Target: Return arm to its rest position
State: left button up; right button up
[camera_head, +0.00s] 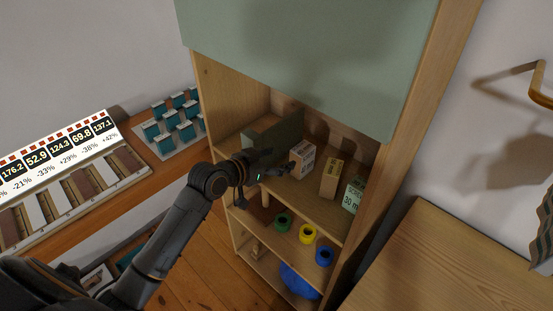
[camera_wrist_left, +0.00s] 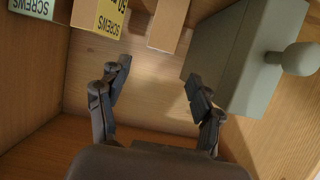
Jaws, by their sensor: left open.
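My left arm reaches in from the lower left of the head view. Its left gripper (camera_head: 272,174) is at the front of the cabinet's upper open shelf, near a cardboard box (camera_head: 302,160). In the left wrist view the left gripper (camera_wrist_left: 158,82) is open, with bare wooden shelf between its fingers. A grey-green block with a round knob (camera_wrist_left: 240,65) lies close beside the right-hand finger; I cannot tell whether they touch. My right gripper is in neither view.
The wooden cabinet (camera_head: 381,170) has a green upper front. A yellow-labelled box (camera_head: 330,179) and a green-labelled box (camera_head: 353,196) stand on the shelf. Coloured rings, including a yellow one (camera_head: 307,234), lie below. A counter (camera_head: 450,262) is at right; a display board (camera_head: 60,165) at left.

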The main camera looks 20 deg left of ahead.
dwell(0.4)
pick_arm(q)
jog(key=s+d+f+g+y, duration=0.1)
jog(key=s+d+f+g, duration=0.3)
jog(key=s+f, duration=0.65)
jog(key=s+f+n+g+y, duration=0.25)
jog(key=s+g, duration=0.25)
jog(key=s, duration=1.7)
notch_tip(320, 180, down, 26)
jog(key=r+g, duration=0.1)
jog(key=g, duration=0.1)
jog(key=s+a+f, duration=0.2)
jog(key=s+f, duration=0.6)
jog(key=s, duration=0.1)
jog(key=s+a+f+y, duration=0.1)
jog(key=s+a+f, duration=0.1)
jog(key=s+f, duration=0.6)
jog(key=shift+s+f+m+g, duration=0.4)
jog(key=shift+f+m, duration=0.05)
